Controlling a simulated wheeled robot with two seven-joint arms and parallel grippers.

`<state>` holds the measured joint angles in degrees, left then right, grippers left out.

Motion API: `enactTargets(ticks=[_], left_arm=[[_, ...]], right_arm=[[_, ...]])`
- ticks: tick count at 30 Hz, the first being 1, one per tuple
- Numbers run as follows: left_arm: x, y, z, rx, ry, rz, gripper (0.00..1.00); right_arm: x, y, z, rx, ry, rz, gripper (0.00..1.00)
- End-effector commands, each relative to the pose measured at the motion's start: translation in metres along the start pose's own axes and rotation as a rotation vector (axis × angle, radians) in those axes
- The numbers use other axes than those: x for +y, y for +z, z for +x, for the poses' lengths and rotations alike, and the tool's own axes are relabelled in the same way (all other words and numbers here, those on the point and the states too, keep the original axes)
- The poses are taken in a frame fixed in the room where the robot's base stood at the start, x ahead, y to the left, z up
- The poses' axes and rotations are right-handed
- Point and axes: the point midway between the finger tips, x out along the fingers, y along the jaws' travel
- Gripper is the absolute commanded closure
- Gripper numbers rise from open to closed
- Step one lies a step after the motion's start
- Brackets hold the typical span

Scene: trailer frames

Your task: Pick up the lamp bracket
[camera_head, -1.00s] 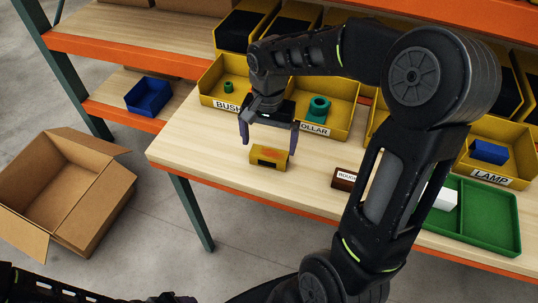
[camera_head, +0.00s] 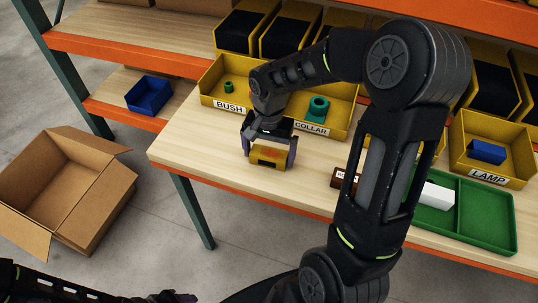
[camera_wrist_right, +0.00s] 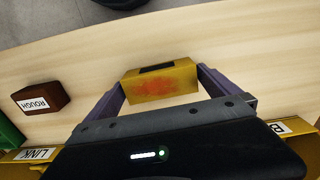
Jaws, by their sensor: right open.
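A yellow bracket block (camera_head: 268,154) with a reddish patch and a dark slot lies on the wooden table. It also shows in the right wrist view (camera_wrist_right: 162,84). My right gripper (camera_head: 269,159) is open, low over the table, with one finger on each side of the yellow block; whether the fingers touch it I cannot tell. A blue block (camera_head: 487,152) sits in the yellow bin labelled LAMP (camera_head: 515,148) at the right. My left gripper (camera_head: 174,297) is partly in view at the bottom edge; its jaw state is unclear.
A dark red block labelled ROUGH (camera_wrist_right: 41,95) stands on the table beside the green tray (camera_head: 489,217), which holds a white block (camera_head: 438,196). Bins labelled BUSH (camera_head: 231,107) and COLLAR (camera_head: 311,128) stand behind my gripper. A cardboard box (camera_head: 62,195) stands on the floor at the left.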

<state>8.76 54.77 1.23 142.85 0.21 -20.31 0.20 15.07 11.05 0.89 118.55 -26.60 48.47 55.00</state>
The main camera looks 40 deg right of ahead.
Motion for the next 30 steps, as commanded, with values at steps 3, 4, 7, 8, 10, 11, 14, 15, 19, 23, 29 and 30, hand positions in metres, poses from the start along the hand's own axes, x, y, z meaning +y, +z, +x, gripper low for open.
enactTargets(ticks=[3,4,7,8,10,11,14,15,19,23,29,30], left_arm=[[0.0001,0.0000,0.0000,0.000,0.000,0.000,0.42],[0.0000,0.0001,0.0000,0.000,0.000,0.000,0.42],[0.0001,0.0000,0.0000,0.000,0.000,0.000,0.42],[0.0001,0.0000,0.0000,0.000,0.000,0.000,0.42],[0.0001,0.0000,0.0000,0.000,0.000,0.000,0.42],[0.0001,0.0000,0.0000,0.000,0.000,0.000,0.42],[0.0001,0.0000,0.0000,0.000,0.000,0.000,0.42],[0.0001,0.0000,0.0000,0.000,0.000,0.000,0.42],[0.0001,0.0000,-0.0001,0.000,0.000,0.000,0.42],[0.0001,0.0000,-0.0001,0.000,0.000,0.000,0.42],[0.0001,0.0000,-0.0001,0.000,0.000,0.000,0.42],[0.0001,0.0000,-0.0001,0.000,0.000,0.000,0.42]], right_arm=[[0.0000,0.0000,-0.0002,0.000,0.000,0.000,0.00],[0.0000,-0.0001,-0.0002,0.000,0.000,0.000,0.00],[0.0000,0.0000,-0.0003,0.000,0.000,0.000,0.07],[0.0000,0.0000,-0.0003,0.000,0.000,0.000,0.10],[-0.0001,0.0000,-0.0003,0.000,0.000,0.000,0.16],[-0.0001,0.0000,-0.0003,0.000,0.000,0.000,0.18],[-0.0001,0.0000,-0.0003,0.000,0.000,0.000,0.26],[-0.0001,0.0000,-0.0003,0.000,0.000,0.000,0.29],[-0.0001,0.0000,-0.0003,0.000,0.000,0.000,0.40],[-0.0001,0.0000,-0.0003,0.000,0.000,0.000,0.51],[-0.0002,-0.0002,-0.0006,0.001,-0.001,0.000,0.55],[-0.0003,-0.0002,-0.0006,0.001,-0.001,0.000,0.55]])
